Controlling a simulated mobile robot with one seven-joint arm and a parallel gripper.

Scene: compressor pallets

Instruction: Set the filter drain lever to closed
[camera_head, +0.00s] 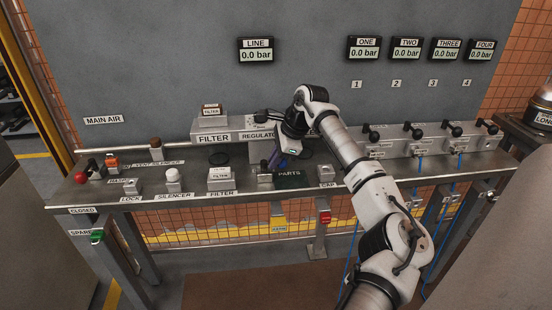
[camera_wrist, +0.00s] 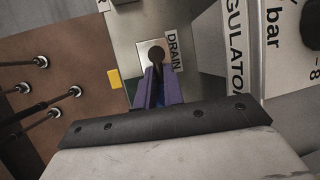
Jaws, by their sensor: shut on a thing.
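The filter drain lever (camera_wrist: 156,55) shows in the wrist view as a dark round knob on a short dark shaft, in front of a pale plate with a DRAIN label (camera_wrist: 173,52). My gripper (camera_wrist: 157,82) has its two purple fingers closed on the lever's shaft just below the knob. The lever's lower part is hidden between the fingers. In the head view, my gripper (camera_head: 275,161) is beside the filter and regulator housing, above the bench, and hides the lever. The FILTER sign (camera_head: 213,138) is left of it. The lever's exact setting cannot be told.
The regulator (camera_wrist: 235,50) is close on the right in the wrist view, and a yellow tag (camera_wrist: 115,78) is left of the lever. The metal bench (camera_head: 110,197) carries labelled parts, with several black-handled valves at right. A PARTS tray (camera_head: 289,174) lies below my gripper.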

